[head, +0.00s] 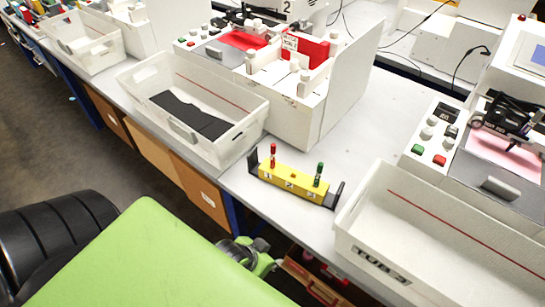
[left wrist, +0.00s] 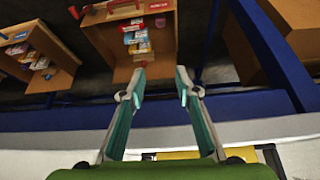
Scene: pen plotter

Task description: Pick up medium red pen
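A yellow pen holder (head: 288,187) with numbered slots and black end brackets stands on the grey bench top. A red pen (head: 273,156) stands upright in its left slot. A small red tip (head: 292,173) shows at the middle slot. A green pen (head: 318,174) stands at the right. My left gripper (left wrist: 160,85) is open and empty in the left wrist view, its teal fingers spread. A strip of the yellow holder (left wrist: 180,155) shows low in that view. In the head view the green arm hides most of this gripper, near the bench's front edge. My right gripper is not in view.
A white tub (head: 440,245) marked TUB 3 stands right of the holder. Another white tub (head: 245,147) and a white plotter machine (head: 335,85) stand left and behind. Below the bench is a blue frame (left wrist: 60,115) with open wooden drawers.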

